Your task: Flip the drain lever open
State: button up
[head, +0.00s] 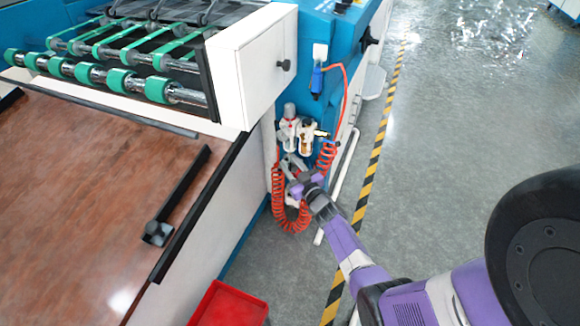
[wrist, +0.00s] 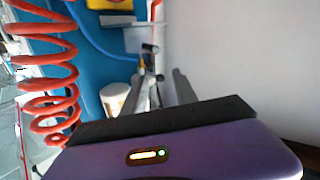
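The air filter-regulator unit (head: 305,137) hangs on the blue machine side in the head view, with white and amber bowls. My gripper (head: 290,165) is just below it, at the end of my purple arm. In the wrist view my gripper (wrist: 164,84) has its two grey fingers apart, with a gap between them and nothing clearly held. A small dark lever-like part (wrist: 150,48) with a brass-coloured piece under it shows just beyond the fingertips; it looks like the drain lever, but is too small to be sure. Contact cannot be told.
A red coiled hose (head: 289,216) hangs close around my gripper and also fills the left of the wrist view (wrist: 48,85). A white bowl-like part (wrist: 115,98) is left of the fingers. A red bin (head: 232,306) stands on the floor. Open floor (head: 470,120) lies right of the striped line.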

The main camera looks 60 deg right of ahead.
jog(key=shift+w+d, duration=0.15)
jog(key=shift+w, duration=0.05)
